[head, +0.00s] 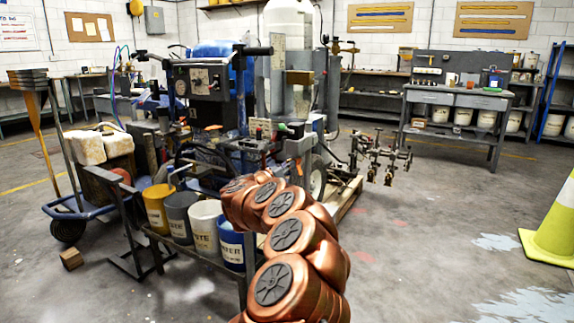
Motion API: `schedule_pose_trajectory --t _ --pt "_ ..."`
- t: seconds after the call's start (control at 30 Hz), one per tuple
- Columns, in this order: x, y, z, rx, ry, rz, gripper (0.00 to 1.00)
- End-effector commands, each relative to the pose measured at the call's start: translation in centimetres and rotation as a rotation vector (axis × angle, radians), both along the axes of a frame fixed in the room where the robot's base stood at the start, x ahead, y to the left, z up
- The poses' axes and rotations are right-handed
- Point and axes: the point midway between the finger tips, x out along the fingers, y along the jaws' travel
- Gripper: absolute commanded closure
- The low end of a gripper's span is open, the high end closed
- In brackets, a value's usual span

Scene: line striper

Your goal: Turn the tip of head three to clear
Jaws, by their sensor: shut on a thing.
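In the head view the line striper (210,85) stands left of centre, with a blue container on top and a dark control box. Several spray heads (388,160) hang in a row at its right side, above the floor. They are small and dark, so I cannot tell which is head three or how any tip is turned. My copper-coloured arm rises from the bottom centre and bends left in front of the striper's lower frame. I cannot make out my gripper or its fingers among the dark machine parts beyond the arm.
Labelled pails (204,232) stand on a low rack left of my arm. A hand truck (70,215) is at far left, with a small wooden block (71,258) nearby. A workbench (457,98) stands at back right, a yellow-green cone (553,225) at far right. The right floor is mostly clear.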

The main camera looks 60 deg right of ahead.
Motion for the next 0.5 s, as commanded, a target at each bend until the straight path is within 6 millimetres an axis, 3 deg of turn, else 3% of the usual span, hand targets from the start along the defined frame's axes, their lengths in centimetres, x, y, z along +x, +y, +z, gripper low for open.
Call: schedule_pose_trajectory --t 0.5 --pt "-0.01 -0.01 0.23 -0.01 0.233 0.0 1.0"
